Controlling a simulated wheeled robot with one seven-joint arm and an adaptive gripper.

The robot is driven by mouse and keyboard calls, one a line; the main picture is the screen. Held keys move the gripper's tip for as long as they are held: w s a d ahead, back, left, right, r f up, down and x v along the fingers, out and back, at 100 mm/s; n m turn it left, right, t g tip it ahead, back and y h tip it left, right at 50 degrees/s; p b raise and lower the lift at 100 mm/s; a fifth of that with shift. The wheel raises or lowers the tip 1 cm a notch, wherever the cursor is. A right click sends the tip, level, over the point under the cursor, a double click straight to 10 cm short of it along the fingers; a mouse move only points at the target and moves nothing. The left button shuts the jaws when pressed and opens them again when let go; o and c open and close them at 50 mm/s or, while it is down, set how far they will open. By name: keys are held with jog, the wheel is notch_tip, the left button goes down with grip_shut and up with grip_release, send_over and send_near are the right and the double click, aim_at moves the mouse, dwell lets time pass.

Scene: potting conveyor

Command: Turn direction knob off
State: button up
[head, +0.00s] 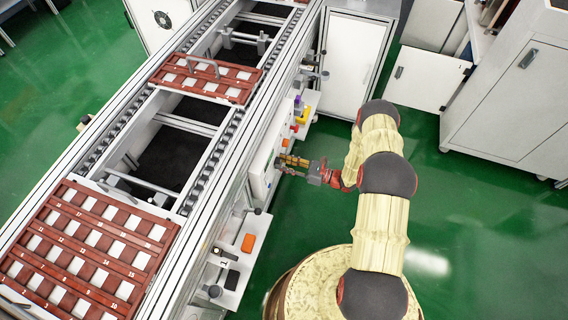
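A white control box (262,170) is mounted on the right side of the conveyor, with its front facing my arm. My gripper (280,164) reaches left to the front of this box, its fingertips at or very near the panel. The direction knob cannot be made out; it is too small or hidden by the fingers. The fingers are small and seen from above, so I cannot tell whether they are open, shut or touching a knob.
The conveyor (212,150) runs diagonally and carries brown trays (85,250) of white squares. Yellow (303,115) and orange (248,243) parts stick out along its side. White cabinets (352,60) stand behind. Green floor is free at right.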

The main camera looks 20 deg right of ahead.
jog(key=o, duration=0.3)
jog(key=shift+o, duration=0.2)
jog(key=v, duration=1.2)
jog(key=shift+f, duration=0.1)
